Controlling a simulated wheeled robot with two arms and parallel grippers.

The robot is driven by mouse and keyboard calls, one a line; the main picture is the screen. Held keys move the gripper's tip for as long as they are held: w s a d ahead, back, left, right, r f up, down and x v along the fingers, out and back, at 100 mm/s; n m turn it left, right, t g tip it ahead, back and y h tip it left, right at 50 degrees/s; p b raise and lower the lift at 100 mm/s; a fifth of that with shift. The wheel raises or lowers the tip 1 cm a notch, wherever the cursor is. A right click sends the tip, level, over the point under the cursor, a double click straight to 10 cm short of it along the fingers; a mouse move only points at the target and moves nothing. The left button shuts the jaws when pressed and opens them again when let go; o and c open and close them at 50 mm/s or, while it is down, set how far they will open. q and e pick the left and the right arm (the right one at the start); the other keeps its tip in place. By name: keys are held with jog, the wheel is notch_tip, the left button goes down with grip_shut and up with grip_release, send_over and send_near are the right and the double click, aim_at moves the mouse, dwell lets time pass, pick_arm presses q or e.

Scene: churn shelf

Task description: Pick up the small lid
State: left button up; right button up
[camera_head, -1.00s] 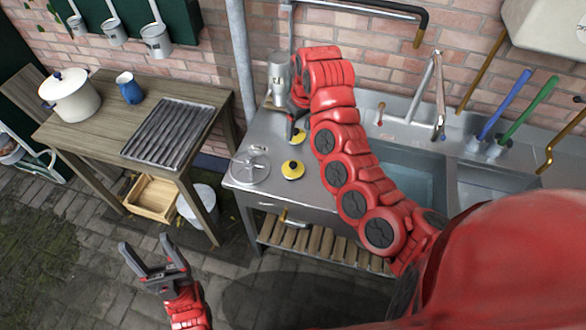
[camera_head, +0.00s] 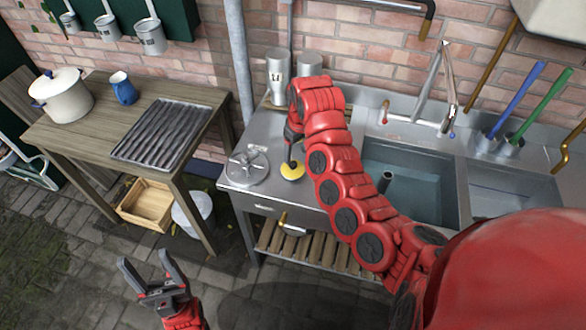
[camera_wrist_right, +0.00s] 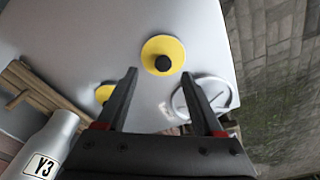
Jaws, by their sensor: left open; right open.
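A small yellow lid with a black knob (camera_head: 292,172) lies on the steel counter. It is in the upper middle of the right wrist view (camera_wrist_right: 150,49), just beyond the fingertips. A second yellow lid (camera_wrist_right: 103,92) shows there partly behind the left finger; my right arm hides it in the head view. My right gripper (camera_head: 291,153) is open and empty, pointing down at the first lid; its fingers also show in the wrist view (camera_wrist_right: 159,76). Whether they touch the lid I cannot tell. My left gripper (camera_head: 146,270) is open and empty over the paving.
A round grey metal lid (camera_head: 247,168) lies left of the yellow lid, near the counter's left edge. Metal canisters (camera_head: 278,75) stand behind, by the wall. The sink (camera_head: 410,175) is to the right. A wooden table (camera_head: 75,128) with a pot stands at left.

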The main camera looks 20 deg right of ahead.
aim_at(293, 163)
jog(key=shift+a+f+p, duration=0.1)
jog(key=shift+f+p, duration=0.1)
jog(key=shift+p, duration=0.15)
jog(key=f, duration=0.1)
jog(key=f+p, duration=0.2)
jog(key=f, duration=0.1)
jog(key=shift+w+a+f, duration=0.1)
jog(key=shift+w+a, duration=0.15)
jog(key=shift+a, duration=0.05)
jog(key=shift+f, duration=0.15)
grip_shut()
